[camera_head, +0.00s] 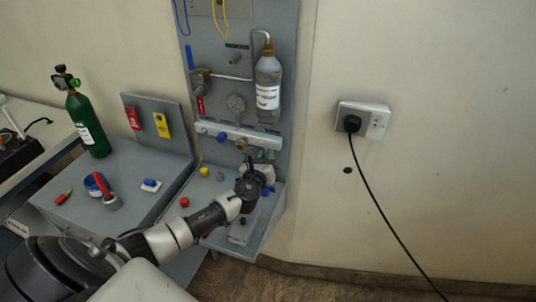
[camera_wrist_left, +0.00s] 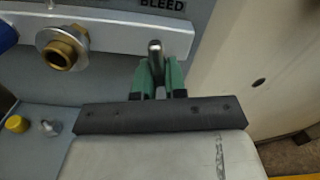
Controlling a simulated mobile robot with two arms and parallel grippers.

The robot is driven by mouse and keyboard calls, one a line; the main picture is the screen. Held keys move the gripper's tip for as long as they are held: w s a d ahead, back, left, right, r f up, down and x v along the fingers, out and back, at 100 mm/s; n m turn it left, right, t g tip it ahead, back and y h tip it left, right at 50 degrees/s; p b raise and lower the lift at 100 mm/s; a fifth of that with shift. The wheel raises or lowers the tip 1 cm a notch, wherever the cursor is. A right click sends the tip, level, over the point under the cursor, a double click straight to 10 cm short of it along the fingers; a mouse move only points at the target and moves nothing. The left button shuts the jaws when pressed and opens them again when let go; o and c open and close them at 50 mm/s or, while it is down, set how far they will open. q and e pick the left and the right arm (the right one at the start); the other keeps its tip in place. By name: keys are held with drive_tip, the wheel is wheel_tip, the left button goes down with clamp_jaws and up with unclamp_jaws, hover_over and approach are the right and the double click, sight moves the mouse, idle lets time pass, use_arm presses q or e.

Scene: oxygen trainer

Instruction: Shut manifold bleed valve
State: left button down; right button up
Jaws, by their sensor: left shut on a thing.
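The manifold (camera_head: 222,131) is a pale horizontal bar on the grey upright panel in the head view. It also crosses the top of the left wrist view (camera_wrist_left: 112,25). The bleed valve shows there as a small metal lever (camera_wrist_left: 155,50), below a label reading BLEED (camera_wrist_left: 163,4). My left gripper (camera_wrist_left: 158,80) has green fingers shut on this lever, one on each side. In the head view my left gripper (camera_head: 265,155) is at the manifold's right end, and the lever is hard to see there. My right gripper is not in view.
A brass fitting (camera_wrist_left: 62,48) sits left of the lever, and a blue knob (camera_head: 222,137) is further left. A grey bottle (camera_head: 268,85) hangs above. Red (camera_head: 184,202) and yellow (camera_head: 204,171) knobs stand on the bench. A green cylinder (camera_head: 87,122) stands left.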

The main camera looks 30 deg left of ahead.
use_arm(q)
drive_tip(key=shift+s+a+f+m+p, duration=0.1)
drive_tip(key=shift+m+p, duration=0.1)
drive_tip(key=shift+m, duration=0.4)
drive_tip(key=shift+a+m+p, duration=0.1)
drive_tip(key=shift+m+p, duration=0.1)
drive_tip(key=shift+m, duration=0.7)
drive_tip(key=c, duration=1.2)
unclamp_jaws()
drive_tip(key=shift+s, duration=0.1)
drive_tip(key=v, duration=1)
drive_tip(key=shift+s, duration=0.3)
